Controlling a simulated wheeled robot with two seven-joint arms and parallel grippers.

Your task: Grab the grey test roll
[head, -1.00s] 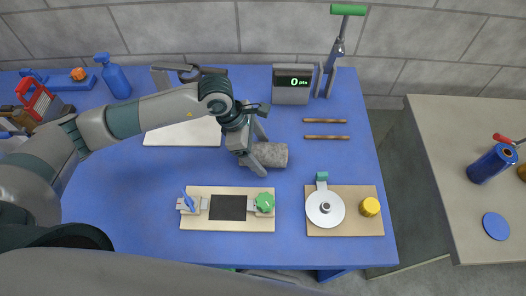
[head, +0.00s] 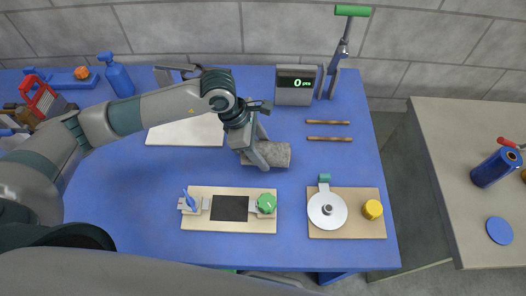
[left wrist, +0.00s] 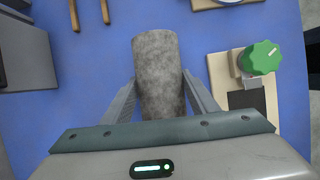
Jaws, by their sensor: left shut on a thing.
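The grey test roll (head: 276,154) is a mottled cylinder lying on the blue table, right of the white board. My left gripper (head: 262,157) reaches it from the left and is shut on it, a finger on either side. In the left wrist view the roll (left wrist: 157,70) stands between the two fingers (left wrist: 158,98), its far part sticking out beyond them. The near end of the roll is hidden by the gripper body. My right gripper does not show.
A board with a green knob (head: 266,203) and black pad lies in front of the roll. Right of it is a board with a white disc (head: 327,210) and yellow knob (head: 373,209).

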